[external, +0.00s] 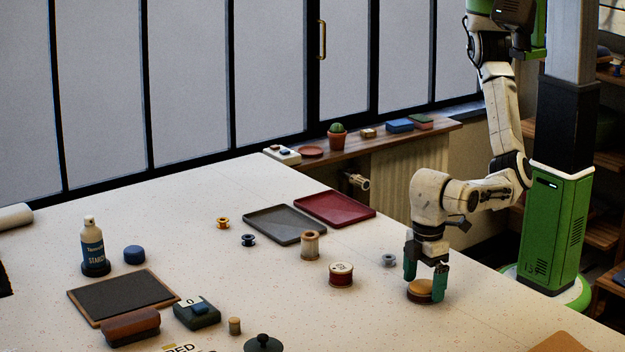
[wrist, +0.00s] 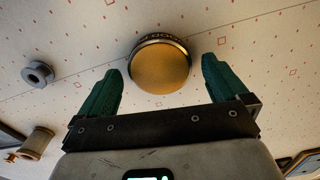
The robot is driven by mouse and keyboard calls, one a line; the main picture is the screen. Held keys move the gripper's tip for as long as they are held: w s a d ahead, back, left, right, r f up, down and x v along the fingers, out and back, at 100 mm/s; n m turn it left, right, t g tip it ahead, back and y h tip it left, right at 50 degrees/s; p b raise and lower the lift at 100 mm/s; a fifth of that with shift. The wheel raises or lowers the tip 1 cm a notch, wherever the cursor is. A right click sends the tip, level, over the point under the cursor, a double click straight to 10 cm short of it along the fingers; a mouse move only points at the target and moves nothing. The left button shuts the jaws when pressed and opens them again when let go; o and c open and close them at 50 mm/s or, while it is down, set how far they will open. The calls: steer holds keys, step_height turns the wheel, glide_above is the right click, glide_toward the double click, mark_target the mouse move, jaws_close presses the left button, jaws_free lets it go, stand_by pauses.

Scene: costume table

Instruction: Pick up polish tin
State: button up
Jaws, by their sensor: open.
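The polish tin is a low round tin with a tan-gold lid and dark rim. In the external view the polish tin (external: 421,293) sits on the white table under my gripper (external: 425,277), whose green fingers point down close to it. In the wrist view the polish tin (wrist: 161,68) lies just ahead of and between the fingertips of my gripper (wrist: 160,72). The jaws are open and empty, with a gap on both sides of the tin. Part of the tin is hidden by a finger in the external view.
A grey bobbin (external: 389,260) and a red thread spool (external: 341,275) stand left of the tin. A wooden spool (external: 310,245), a grey tray (external: 284,224) and a red tray (external: 335,208) lie farther back. A dark lidded knob (external: 263,343) is at the front. The table around the tin is clear.

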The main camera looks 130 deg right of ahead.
steer(key=shift+f, duration=0.5)
steer(key=c, duration=1.2)
steer(key=shift+r, duration=0.2)
